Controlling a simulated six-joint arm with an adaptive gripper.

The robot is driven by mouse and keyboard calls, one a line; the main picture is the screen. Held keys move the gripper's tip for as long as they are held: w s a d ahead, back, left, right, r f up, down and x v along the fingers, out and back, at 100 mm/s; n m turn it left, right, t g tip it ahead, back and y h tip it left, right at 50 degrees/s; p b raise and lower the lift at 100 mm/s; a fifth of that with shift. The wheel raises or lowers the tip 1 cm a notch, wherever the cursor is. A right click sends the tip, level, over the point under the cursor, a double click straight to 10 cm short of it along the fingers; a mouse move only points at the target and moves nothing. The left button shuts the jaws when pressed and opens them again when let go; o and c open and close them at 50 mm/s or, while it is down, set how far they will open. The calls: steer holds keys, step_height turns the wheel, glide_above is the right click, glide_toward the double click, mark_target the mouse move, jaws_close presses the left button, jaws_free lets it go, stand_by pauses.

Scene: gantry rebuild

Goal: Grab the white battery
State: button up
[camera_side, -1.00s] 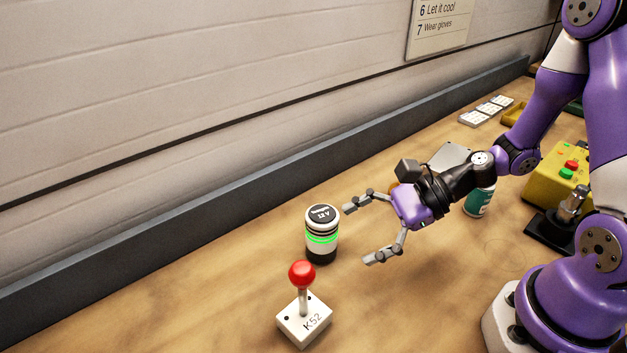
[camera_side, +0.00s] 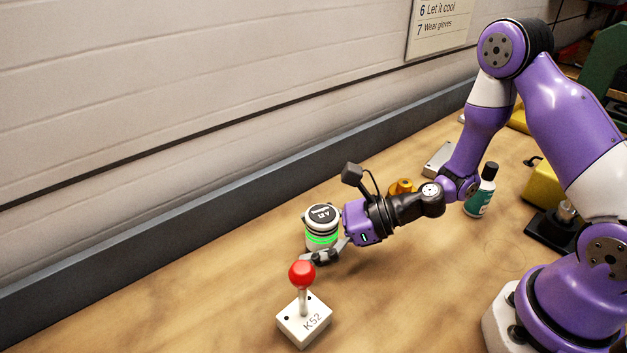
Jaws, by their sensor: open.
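The white battery (camera_side: 322,224) stands upright on the wooden bench, with a black top marked 12 V and a glowing green band. My gripper (camera_side: 318,250) is open and has come up to the battery from the right. Its near finger lies in front of the battery's lower part and hides some of it. I cannot tell whether the fingers touch the battery.
A white K52 box with a red-knobbed lever (camera_side: 303,300) stands just in front of the battery. A bottle with a teal label (camera_side: 480,195) and a yellow-orange part (camera_side: 401,187) stand to the right. The bench is clear to the left, up to the grey wall ledge (camera_side: 130,252).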

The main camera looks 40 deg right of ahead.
jaws_close()
steer(key=shift+r, duration=0.1)
stand_by(0.5)
